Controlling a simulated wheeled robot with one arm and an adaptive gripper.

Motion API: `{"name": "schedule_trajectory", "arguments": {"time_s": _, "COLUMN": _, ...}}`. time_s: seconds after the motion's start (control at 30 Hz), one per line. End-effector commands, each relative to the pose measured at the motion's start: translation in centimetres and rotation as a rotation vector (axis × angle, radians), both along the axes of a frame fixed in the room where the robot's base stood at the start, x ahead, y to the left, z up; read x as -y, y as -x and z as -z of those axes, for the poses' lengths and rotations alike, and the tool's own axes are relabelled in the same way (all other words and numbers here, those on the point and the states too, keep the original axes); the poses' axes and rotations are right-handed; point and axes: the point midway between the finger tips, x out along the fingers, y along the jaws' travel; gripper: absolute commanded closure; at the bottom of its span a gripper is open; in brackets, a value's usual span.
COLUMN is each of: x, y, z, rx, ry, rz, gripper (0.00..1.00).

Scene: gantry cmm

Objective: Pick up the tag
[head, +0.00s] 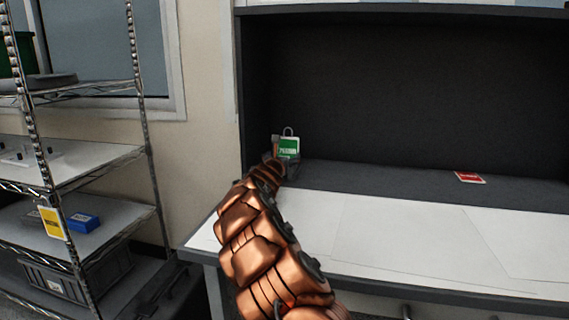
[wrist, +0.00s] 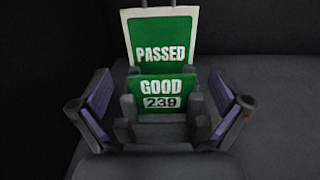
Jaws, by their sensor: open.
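A green tag with a white border and the word PASSED (wrist: 160,50) stands upright in the wrist view, a thin hanger at its top edge. It also shows in the head view (head: 288,145) with a hook loop above it. In front of its lower part is a green GOOD 239 label (wrist: 160,88) on a dark grey stand (wrist: 165,132). My gripper (wrist: 160,108) is open, with one finger on each side of the label and stand, apart from them. In the head view my gripper (head: 285,163) partly hides the stand.
A red card (head: 469,178) lies on the dark back ledge, right. The white worktop (head: 390,235) is clear in front. A wire shelf (head: 75,170) on the left holds a yellow tag (head: 51,222), blue box (head: 83,222) and grey crate (head: 75,277). A dark panel (head: 400,90) stands behind.

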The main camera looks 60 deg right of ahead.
Motion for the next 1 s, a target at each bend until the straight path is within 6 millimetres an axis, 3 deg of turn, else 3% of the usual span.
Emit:
{"name": "schedule_trajectory", "arguments": {"time_s": 0.5, "x": 1.01, "y": -0.27, "z": 0.01, "rx": 0.0, "ry": 0.0, "rz": 0.002, "gripper": 0.01}}
{"name": "schedule_trajectory", "arguments": {"time_s": 0.93, "x": 1.01, "y": -0.26, "z": 0.03, "rx": 0.0, "ry": 0.0, "rz": 0.002, "gripper": 0.46}}
{"name": "schedule_trajectory", "arguments": {"time_s": 1.0, "x": 1.01, "y": -0.26, "z": 0.02, "rx": 0.0, "ry": 0.0, "rz": 0.002, "gripper": 0.47}}
